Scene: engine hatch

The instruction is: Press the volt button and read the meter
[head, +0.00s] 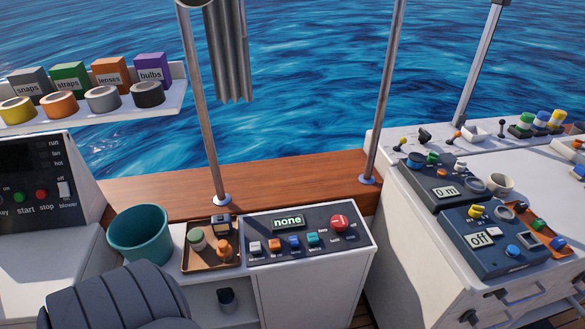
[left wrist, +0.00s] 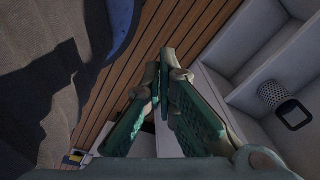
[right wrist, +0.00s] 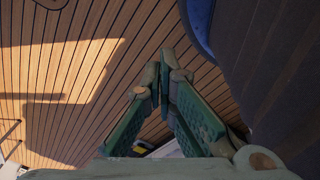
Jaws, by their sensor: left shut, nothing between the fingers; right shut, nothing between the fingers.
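A grey console panel (head: 308,234) stands at the lower middle of the head view. Its small display (head: 288,222) reads "none". Below it sit a white button (head: 254,247), an orange button (head: 274,244), a blue button (head: 293,241) and a teal button (head: 313,239). Their small labels are too blurred to tell which is volt. A red knob (head: 338,222) sits at the panel's right. My left gripper (left wrist: 160,66) is shut and empty above the wooden deck and white cabinet edges. My right gripper (right wrist: 160,66) is shut and empty above the deck. Neither shows in the head view.
A brown tray (head: 188,264) with small items lies left of the panel, beside a teal bucket (head: 138,235). At right are dark units reading "0 m" (head: 446,190) and "Off" (head: 478,240). A dark seat back (head: 118,303) fills the lower left. Poles rise behind the panel.

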